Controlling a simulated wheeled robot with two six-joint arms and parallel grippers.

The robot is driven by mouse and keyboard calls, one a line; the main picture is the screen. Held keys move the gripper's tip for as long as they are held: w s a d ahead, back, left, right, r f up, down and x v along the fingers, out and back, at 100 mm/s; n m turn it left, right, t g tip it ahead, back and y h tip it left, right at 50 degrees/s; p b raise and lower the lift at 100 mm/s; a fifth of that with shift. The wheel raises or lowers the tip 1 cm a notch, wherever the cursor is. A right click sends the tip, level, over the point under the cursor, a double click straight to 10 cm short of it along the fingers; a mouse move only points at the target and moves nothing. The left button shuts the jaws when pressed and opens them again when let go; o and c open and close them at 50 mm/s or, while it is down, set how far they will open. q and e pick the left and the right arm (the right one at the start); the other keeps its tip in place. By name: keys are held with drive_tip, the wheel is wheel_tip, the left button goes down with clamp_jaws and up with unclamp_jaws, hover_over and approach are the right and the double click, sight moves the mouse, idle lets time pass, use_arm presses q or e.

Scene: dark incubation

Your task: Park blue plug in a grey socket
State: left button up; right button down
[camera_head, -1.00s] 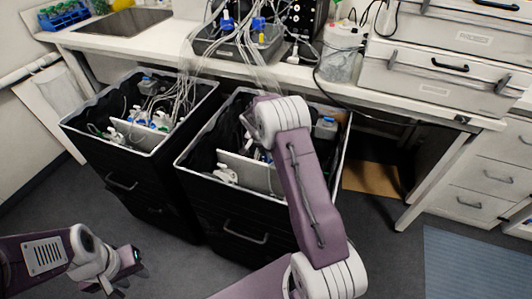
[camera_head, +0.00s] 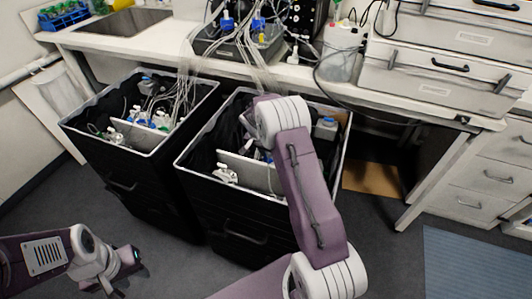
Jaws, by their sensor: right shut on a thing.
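My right arm reaches over the right black bin (camera_head: 245,234). My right gripper (camera_head: 247,122) is mostly hidden behind its own wrist, at the bin's opening. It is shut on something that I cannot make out. My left gripper (camera_head: 128,264) is at the lower left, in front of the left bin and apart from it. Its finger gap is too small to read. Two blue plug-like pieces, one on the left (camera_head: 228,22) and one on the right (camera_head: 258,25), show at the dark box on the bench. I cannot make out a grey socket.
The left black bin (camera_head: 130,185) holds a white panel, bottles and cables. The right bin holds a white panel (camera_head: 250,173) and a blue-capped bottle (camera_head: 325,128). Pale cables hang from the dark box (camera_head: 205,46) on the white bench.

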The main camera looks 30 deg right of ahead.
drive_tip(key=shift+r, duration=0.15)
drive_tip(key=shift+r+p, duration=0.7)
drive_tip(key=shift+r, duration=0.2)
wheel_tip(320, 180, up, 14)
drive_tip(key=p, duration=0.9)
drive_tip(key=shift+f+p, duration=0.2)
drive_tip(key=shift+p, duration=0.2)
drive_tip(key=shift+a, duration=0.1)
